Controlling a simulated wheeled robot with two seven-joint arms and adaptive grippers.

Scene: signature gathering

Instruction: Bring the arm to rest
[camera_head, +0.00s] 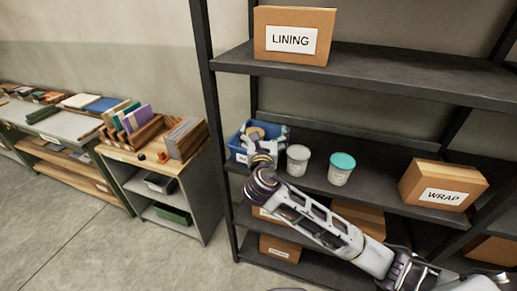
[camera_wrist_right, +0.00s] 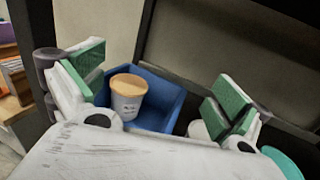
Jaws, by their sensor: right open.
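My right gripper (camera_head: 264,135) is at the blue bin (camera_head: 237,142) on the middle shelf, its arm reaching in from the lower right. In the right wrist view its green-padded fingers (camera_wrist_right: 162,82) are wide apart with nothing held between them. A tub with an orange lid (camera_wrist_right: 128,94) stands inside the blue bin (camera_wrist_right: 172,108), beyond the fingers and apart from them. The tub's lid also shows in the head view (camera_head: 256,132), partly hidden by the gripper. My left gripper is not in view.
A white-lidded tub (camera_head: 298,159) and a teal-lidded tub (camera_head: 341,168) stand close right of the gripper. The WRAP box (camera_head: 443,186) is farther right. The LINING box (camera_head: 293,36) sits on the upper shelf (camera_head: 375,72) above. Open floor (camera_head: 120,245) lies left.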

